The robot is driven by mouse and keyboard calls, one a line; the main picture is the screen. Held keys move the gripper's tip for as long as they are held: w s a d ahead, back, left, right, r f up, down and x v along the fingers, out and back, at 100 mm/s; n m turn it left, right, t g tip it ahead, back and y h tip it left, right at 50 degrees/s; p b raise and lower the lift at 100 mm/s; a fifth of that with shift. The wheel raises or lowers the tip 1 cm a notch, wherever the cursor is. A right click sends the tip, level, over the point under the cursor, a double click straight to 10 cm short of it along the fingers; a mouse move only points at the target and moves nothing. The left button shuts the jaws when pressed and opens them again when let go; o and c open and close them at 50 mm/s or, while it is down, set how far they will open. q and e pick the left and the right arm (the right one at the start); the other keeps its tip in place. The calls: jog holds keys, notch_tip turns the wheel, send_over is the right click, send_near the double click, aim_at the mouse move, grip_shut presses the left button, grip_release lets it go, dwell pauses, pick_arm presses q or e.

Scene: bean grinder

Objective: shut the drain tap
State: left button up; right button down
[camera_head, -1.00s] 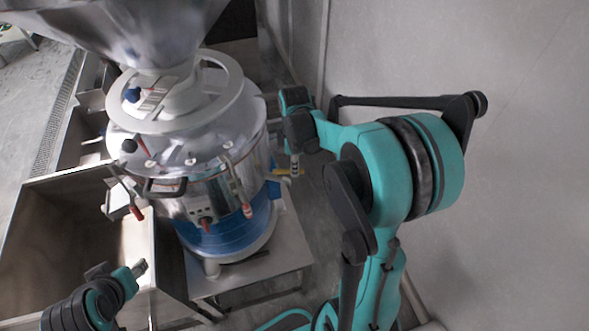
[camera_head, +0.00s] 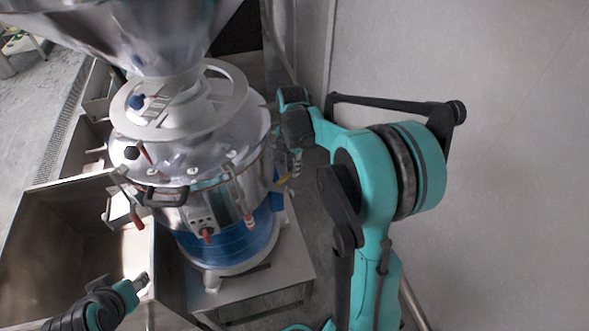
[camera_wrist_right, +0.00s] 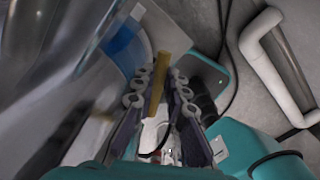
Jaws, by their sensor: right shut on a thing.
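The grinder (camera_head: 190,205) is a shiny steel drum with a blue lower band. The drain tap has a yellow handle (camera_head: 284,180) at the drum's right side, partly hidden by my right gripper (camera_head: 296,163). In the right wrist view the yellow handle (camera_wrist_right: 158,82) stands between the two fingers of my right gripper (camera_wrist_right: 155,100), which is shut on it. The tap's body below is mostly hidden. My left gripper (camera_head: 141,284) is at the lower left, away from the tap, above the steel bin's edge; its jaw opening is too small to judge.
A steel bin (camera_head: 60,225) stands left of the grinder. A steel hopper (camera_head: 140,30) hangs above the drum. The grinder stands on a steel platform (camera_head: 275,270). A grey wall (camera_head: 520,150) is to the right. In the wrist view a white pipe frame (camera_wrist_right: 270,75) is at right.

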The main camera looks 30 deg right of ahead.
jog(key=shift+w+n, duration=0.2)
jog(key=shift+n, duration=0.2)
jog(key=c, duration=1.5)
grip_release()
jog(key=shift+c, duration=0.2)
